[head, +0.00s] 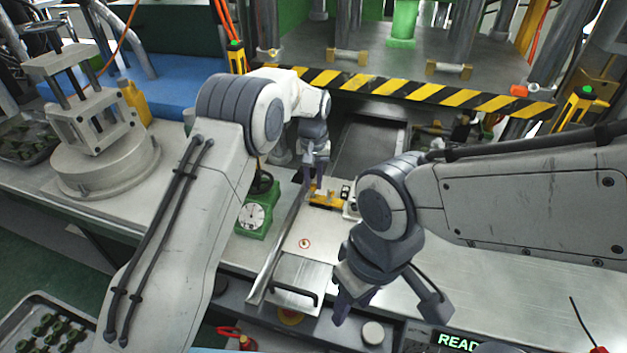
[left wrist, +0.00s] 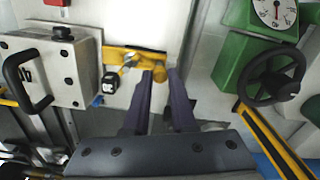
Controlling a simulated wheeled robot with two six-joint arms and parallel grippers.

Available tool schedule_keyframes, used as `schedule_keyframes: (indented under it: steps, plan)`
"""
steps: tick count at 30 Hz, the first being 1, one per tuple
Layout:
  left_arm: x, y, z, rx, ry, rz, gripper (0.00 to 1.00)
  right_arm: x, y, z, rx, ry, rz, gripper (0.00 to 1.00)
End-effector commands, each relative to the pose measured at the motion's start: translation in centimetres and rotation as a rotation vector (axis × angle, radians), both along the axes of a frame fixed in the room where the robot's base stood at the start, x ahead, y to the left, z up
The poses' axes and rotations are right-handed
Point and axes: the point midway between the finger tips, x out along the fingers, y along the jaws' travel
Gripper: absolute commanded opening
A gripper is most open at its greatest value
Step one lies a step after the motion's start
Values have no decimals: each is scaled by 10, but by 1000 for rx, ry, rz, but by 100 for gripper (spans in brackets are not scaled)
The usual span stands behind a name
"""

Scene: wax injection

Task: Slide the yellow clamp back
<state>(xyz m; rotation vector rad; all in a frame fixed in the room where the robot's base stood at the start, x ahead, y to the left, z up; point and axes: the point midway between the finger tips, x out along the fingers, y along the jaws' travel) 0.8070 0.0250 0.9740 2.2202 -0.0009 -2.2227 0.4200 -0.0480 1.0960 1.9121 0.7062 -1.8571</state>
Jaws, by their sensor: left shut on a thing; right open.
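The yellow clamp (head: 326,201) lies on the metal plate in the middle of the bench. It also shows in the left wrist view (left wrist: 118,54) as a yellow bar with a raised part near my fingertips. My left gripper (head: 312,184) points down at the clamp's left end and is shut on it. In the left wrist view the purple-grey fingers (left wrist: 160,77) reach to the clamp's raised part, and the exact contact is partly hidden. My right gripper (head: 388,305) is open and empty, above the front edge of the bench.
A green gauge box (head: 254,216) with a handwheel stands left of the clamp. A metal block with a black handle (left wrist: 48,75) sits beside the clamp. A striped yellow-black beam (head: 400,87) crosses behind.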

Motion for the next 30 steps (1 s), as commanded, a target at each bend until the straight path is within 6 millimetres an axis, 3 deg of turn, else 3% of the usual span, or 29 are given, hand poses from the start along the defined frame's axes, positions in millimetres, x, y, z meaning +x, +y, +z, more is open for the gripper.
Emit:
schedule_keyframes:
  steps: [5, 12, 13, 15, 25, 30]
  plan:
    - [6, 19, 2, 1, -1, 3, 0, 0, 0, 5, 0, 0, 0, 48]
    - [7, 22, 2, 3, -4, 3, 0, 0, 0, 4, 0, 0, 0, 48]
    - [7, 22, 2, 3, -5, 3, 32, 0, 0, 4, 0, 0, 0, 48]
    - [7, 22, 1, 3, -5, 3, 54, 0, 0, 4, 0, 0, 0, 48]
    - [6, 19, 2, 1, -2, 1, 54, 0, 0, 4, 0, 0, 0, 48]
    - [7, 19, 20, 0, -6, 1, 54, 0, 0, -2, 0, 0, 0, 48]
